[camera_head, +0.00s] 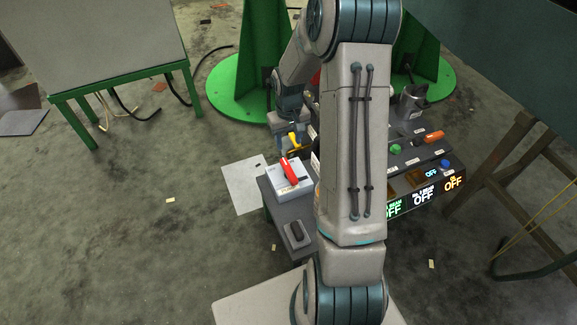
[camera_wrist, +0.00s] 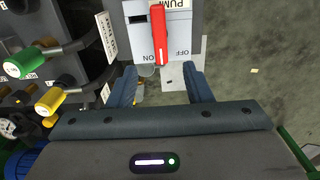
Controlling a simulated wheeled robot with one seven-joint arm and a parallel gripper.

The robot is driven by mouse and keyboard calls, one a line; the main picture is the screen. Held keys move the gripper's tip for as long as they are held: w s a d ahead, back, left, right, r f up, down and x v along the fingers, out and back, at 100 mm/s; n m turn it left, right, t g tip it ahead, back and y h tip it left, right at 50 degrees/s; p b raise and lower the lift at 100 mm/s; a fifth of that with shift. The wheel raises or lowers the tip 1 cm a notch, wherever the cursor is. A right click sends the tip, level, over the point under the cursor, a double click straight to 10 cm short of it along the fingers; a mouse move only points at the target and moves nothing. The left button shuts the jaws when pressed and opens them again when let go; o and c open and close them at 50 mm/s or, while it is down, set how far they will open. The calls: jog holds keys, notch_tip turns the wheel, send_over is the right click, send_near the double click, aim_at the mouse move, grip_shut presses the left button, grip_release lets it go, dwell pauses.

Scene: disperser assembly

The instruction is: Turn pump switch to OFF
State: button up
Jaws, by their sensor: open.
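The pump switch is a red lever (camera_head: 289,170) on a white box (camera_head: 291,190). In the wrist view the red lever (camera_wrist: 159,34) sits at the top middle on the grey-white switch plate (camera_wrist: 185,35), beside a "PUMP" label and small OFF and ON markings. I cannot tell which marking the lever is set to. My gripper (camera_wrist: 160,70) is open, its two blue fingers spread either side of the lever's line, with the lever apart from them.
A grey stand carries the switch box, with a small dark switch (camera_head: 296,235) in front. To the right is a control panel with a green knob (camera_head: 395,149), an orange handle (camera_head: 434,137) and lit OFF displays (camera_head: 423,197). Green and yellow valves (camera_wrist: 28,60) crowd the wrist view's left.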

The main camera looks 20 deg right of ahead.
aim_at(289, 169)
notch_tip(289, 169, down, 14)
jog(key=b, duration=0.5)
jog(key=c, duration=1)
